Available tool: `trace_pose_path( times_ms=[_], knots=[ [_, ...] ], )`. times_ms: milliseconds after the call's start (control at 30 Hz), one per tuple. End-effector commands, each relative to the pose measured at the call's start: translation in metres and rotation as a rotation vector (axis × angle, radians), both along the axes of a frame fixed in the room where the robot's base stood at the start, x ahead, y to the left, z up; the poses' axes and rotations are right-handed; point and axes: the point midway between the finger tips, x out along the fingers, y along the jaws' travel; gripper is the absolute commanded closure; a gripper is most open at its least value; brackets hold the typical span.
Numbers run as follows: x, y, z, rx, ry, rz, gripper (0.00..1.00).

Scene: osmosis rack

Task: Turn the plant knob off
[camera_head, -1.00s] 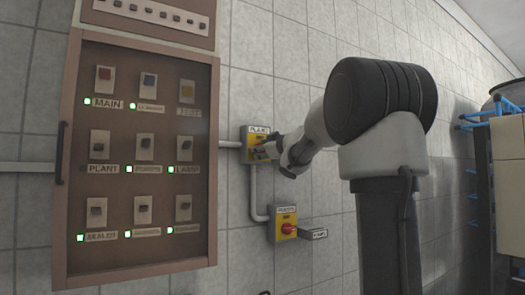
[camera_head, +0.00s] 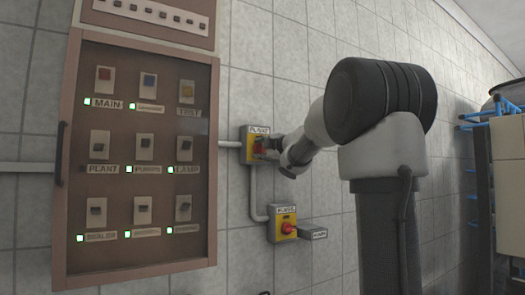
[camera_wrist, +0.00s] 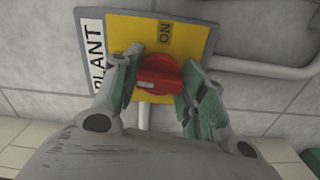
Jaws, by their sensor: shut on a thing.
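The plant switch is a grey box with a yellow face (camera_head: 249,147) on the tiled wall, labelled PLANT. Its red knob (camera_wrist: 158,76) shows large in the wrist view, with the word ON beside it on the yellow face. My gripper (camera_wrist: 160,84) has one finger on each side of the knob and is shut on it. The wrist view is turned, so the PLANT label runs up the left side. In the head view my gripper (camera_head: 275,150) partly covers the switch and the knob's angle is hard to read.
Grey pipes run along the wall.

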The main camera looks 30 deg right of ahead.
Motion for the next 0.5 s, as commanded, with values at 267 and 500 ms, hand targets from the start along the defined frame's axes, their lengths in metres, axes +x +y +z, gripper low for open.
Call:
trace_pose_path(
  times_ms=[267, 500],
  knots=[
    [0.0002, 0.0004, -0.0009, -0.080, -0.001, 0.000, 0.82],
    [0.0002, 0.0003, -0.0012, -0.096, -0.001, 0.000, 0.82]
  ],
)
